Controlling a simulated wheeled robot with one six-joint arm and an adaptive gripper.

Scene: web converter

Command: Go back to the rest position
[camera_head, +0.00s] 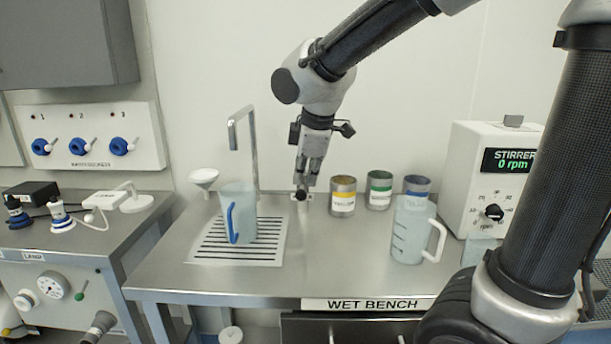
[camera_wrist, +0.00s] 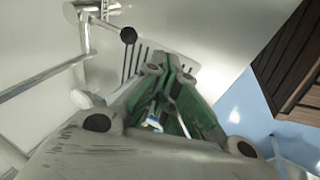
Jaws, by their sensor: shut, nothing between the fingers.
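My gripper (camera_head: 308,184) hangs pointing down above the back of the wet bench (camera_head: 330,283), between the tall tap and the coloured cans. Its fingers are shut with nothing between them. In the wrist view the closed fingers (camera_wrist: 165,95) fill the middle. A small black knob (camera_head: 300,195) on a pale base shows just beneath the fingertips; I cannot tell whether they touch it. A dark round knob also shows in the wrist view (camera_wrist: 128,35), apart from the fingers.
A blue-handled jug (camera_head: 240,205) stands on the slotted drain (camera_head: 205,252) below the tap (camera_head: 250,150). A second jug (camera_head: 408,232) stands at right, before several cans. The yellow-banded can (camera_head: 342,197) is near my gripper. A stirrer (camera_head: 470,170) stands further right. The bench front middle is clear.

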